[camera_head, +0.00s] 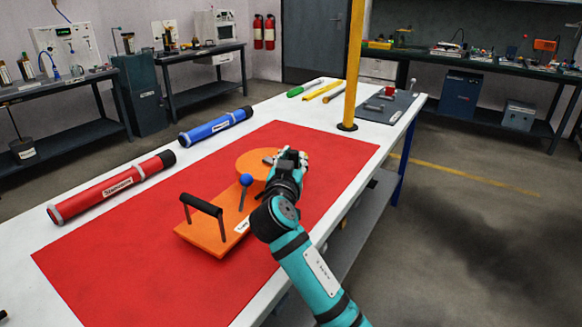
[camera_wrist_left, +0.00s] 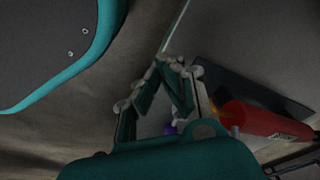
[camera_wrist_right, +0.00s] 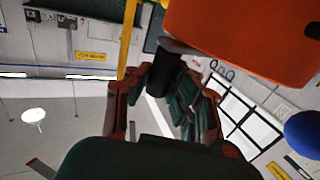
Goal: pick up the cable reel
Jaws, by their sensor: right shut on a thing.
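The cable reel appears to be the orange device on the red mat (camera_head: 110,255). It has an orange plate (camera_head: 205,240), a round orange disc, a black bar handle (camera_head: 202,206) and a blue ball knob (camera_head: 246,180). My right gripper (camera_head: 286,160) is over the disc at its far end. In the right wrist view its fingers close on a dark cylindrical grip (camera_wrist_right: 157,75) beside the orange body (camera_wrist_right: 245,35). The blue knob (camera_wrist_right: 303,133) shows at the right edge. My left gripper (camera_wrist_left: 168,80) has its fingertips together and looks empty; it is outside the head view.
A red tube (camera_head: 115,186) and a blue tube (camera_head: 215,127) lie along the white table's left side. A yellow post (camera_head: 354,65) rises near the far end. Beyond it is a grey mat (camera_head: 385,105) with small parts. The near red mat is clear.

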